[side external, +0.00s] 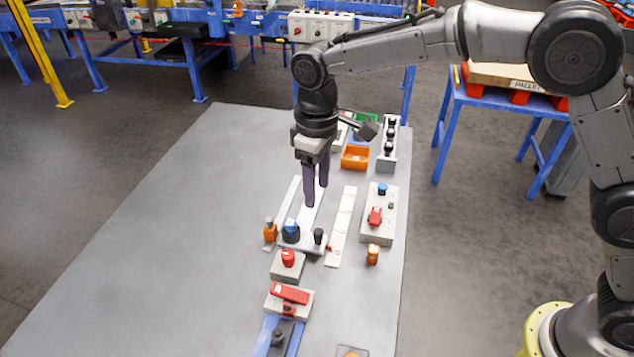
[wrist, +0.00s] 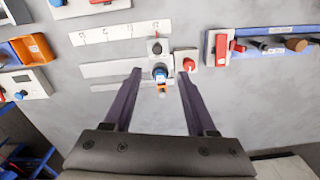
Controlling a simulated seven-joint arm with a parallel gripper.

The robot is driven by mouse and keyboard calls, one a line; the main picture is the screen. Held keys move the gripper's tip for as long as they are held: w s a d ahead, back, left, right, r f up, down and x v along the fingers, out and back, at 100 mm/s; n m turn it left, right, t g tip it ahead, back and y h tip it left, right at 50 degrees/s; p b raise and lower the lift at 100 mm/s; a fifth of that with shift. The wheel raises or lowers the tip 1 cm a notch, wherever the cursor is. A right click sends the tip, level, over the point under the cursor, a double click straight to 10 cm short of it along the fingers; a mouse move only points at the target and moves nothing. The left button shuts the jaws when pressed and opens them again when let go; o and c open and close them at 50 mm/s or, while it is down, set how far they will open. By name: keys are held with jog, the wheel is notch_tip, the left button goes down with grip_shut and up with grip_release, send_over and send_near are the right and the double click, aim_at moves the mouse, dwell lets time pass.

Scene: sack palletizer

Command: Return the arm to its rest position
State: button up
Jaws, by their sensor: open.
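My gripper (side external: 317,196) hangs from my arm, pointing down above the middle of the grey table (side external: 180,210). In the wrist view my gripper (wrist: 159,72) shows two dark fingers spread apart with nothing held between them. A blue-topped knob (side external: 291,230) on a pale slotted panel is below and in front of the fingers in the side view. The same knob (wrist: 160,72) appears between the fingertips in the wrist view, but apart from them. The arm is bent, reaching in from the right.
A box with a red switch (side external: 375,216), a white marked strip (side external: 341,225), an orange bin (side external: 355,157) and a red button box (side external: 288,263) stand around the gripper. A red lever unit (side external: 289,298) is nearer the front. The table's left half is clear.

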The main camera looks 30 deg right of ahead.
jog(key=d+r+m+t, duration=0.1)
jog(key=d+r+t, duration=0.1)
jog(key=d+r, duration=0.65)
jog(key=s+d+r+m+t, duration=0.2)
jog(key=s+d+r, duration=0.6)
jog(key=s, duration=0.1)
jog(key=s+d+m+t, duration=0.15)
jog(key=s+d, duration=0.45)
jog(key=s, duration=0.6)
jog(key=s+f+m, duration=0.2)
jog(key=s+f, duration=0.5)
jog(key=shift+d+f, duration=0.4)
